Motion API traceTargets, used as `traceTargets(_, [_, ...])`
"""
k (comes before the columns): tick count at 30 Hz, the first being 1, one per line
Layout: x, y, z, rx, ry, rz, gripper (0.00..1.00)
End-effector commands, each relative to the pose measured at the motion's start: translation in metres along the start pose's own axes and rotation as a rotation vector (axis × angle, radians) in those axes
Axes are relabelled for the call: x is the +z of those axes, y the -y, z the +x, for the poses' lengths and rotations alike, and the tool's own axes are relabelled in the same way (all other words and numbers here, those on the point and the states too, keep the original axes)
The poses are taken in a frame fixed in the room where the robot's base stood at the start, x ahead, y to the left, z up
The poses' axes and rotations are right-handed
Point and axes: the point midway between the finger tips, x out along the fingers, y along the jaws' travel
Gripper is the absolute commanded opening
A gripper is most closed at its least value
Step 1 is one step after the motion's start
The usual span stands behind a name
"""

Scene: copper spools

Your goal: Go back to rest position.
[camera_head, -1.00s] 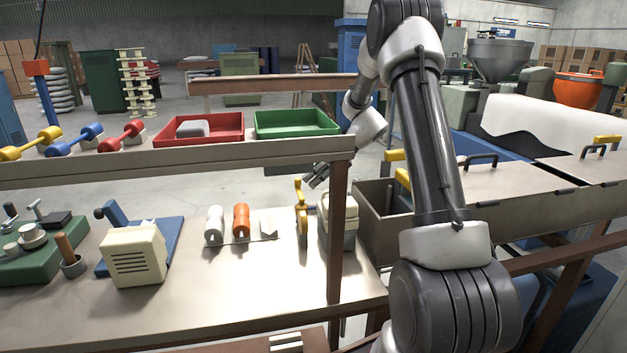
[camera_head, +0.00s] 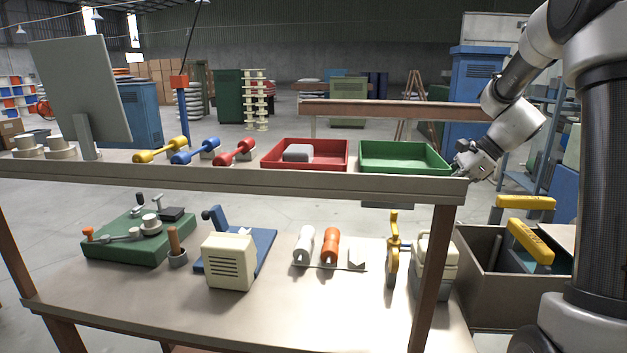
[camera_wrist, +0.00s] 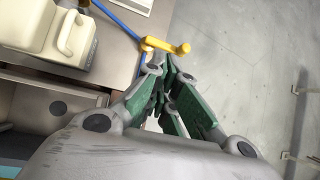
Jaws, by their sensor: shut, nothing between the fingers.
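My gripper (camera_head: 463,166) is at the right end of the upper shelf, beside the green tray's right corner in the head view. In the wrist view, my gripper (camera_wrist: 163,78) has its green and grey fingers drawn together with nothing held between them. A yellow-handled tool (camera_wrist: 166,46) shows just beyond the fingertips there, and a beige container with a handle (camera_wrist: 62,28) is at the upper left. I cannot tell the exact gap between the fingers and the yellow tool.
The upper shelf (camera_head: 225,176) holds a green tray (camera_head: 405,157), a red tray (camera_head: 330,154) and coloured spools. The lower bench carries a green fixture (camera_head: 130,243), a cream box (camera_head: 228,261) and a yellow tool (camera_head: 393,258). An open bin (camera_head: 482,290) stands right. Open floor lies behind.

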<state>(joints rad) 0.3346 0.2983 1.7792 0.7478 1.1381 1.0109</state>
Motion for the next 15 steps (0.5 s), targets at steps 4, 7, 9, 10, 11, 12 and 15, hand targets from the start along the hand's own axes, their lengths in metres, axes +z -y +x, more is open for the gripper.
traceTargets(4, [0.039,-0.071,-0.037,0.048,-0.138,-0.394,0.00])
traceTargets(7, [0.051,-0.120,-0.058,0.092,-0.229,-0.664,0.00])
traceTargets(9, [0.054,-0.153,-0.072,0.127,-0.292,-0.854,0.00])
traceTargets(10, [0.055,-0.167,-0.077,0.143,-0.319,-0.934,0.00])
traceTargets(11, [0.054,-0.180,-0.082,0.161,-0.344,-1.015,0.00])
traceTargets(12, [0.053,-0.198,-0.088,0.184,-0.379,-1.119,0.00])
traceTargets(15, [0.045,-0.235,-0.099,0.244,-0.458,-1.358,0.00])
